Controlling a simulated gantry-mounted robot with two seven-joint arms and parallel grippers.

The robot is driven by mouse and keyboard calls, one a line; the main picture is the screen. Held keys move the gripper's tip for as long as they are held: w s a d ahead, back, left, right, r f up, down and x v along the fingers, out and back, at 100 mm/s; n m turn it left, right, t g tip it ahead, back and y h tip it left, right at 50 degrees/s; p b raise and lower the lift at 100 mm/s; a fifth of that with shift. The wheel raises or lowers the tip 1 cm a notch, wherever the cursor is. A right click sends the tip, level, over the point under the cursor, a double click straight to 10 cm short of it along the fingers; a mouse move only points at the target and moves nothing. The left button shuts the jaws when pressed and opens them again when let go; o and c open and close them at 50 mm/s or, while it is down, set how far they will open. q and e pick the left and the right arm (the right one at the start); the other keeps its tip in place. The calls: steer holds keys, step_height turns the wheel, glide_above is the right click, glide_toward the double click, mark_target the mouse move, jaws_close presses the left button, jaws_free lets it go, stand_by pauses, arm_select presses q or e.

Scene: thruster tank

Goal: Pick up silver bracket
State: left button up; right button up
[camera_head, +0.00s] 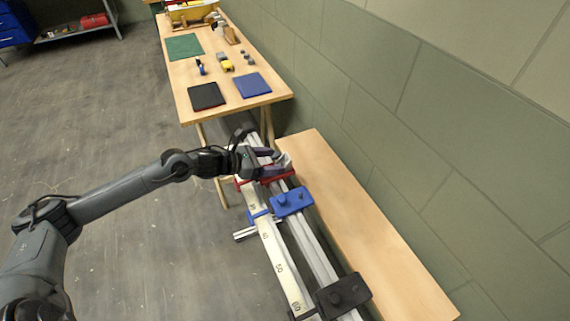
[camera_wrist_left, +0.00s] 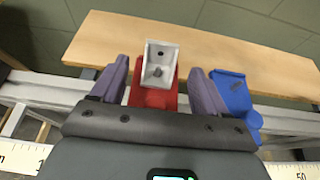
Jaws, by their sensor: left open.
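The silver bracket (camera_wrist_left: 161,56) is a small L-shaped piece with a dark hole and a bolt-like knob. In the left wrist view it stands on a red carriage (camera_wrist_left: 153,99) and lies between my fingers. My left gripper (camera_wrist_left: 158,68) is open, with one purple-grey finger on each side of the bracket and a visible gap to each. In the head view my left gripper (camera_head: 276,160) is over the red carriage (camera_head: 270,176) on the rail, and the bracket (camera_head: 285,162) shows only partly beside the fingers. My right gripper is not in view.
A blue carriage (camera_head: 291,202) and a black carriage (camera_head: 342,296) sit farther along the rail with its ruler (camera_head: 270,240). A bare wooden bench (camera_head: 365,235) runs between rail and wall. A worktable (camera_head: 185,75) with mats and tools stands behind.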

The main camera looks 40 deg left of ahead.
mark_target(287, 160)
arm_select(q)
steer(key=shift+b+x, duration=0.35)
steer(key=shift+x, duration=1.55)
steer(key=c, duration=1.1)
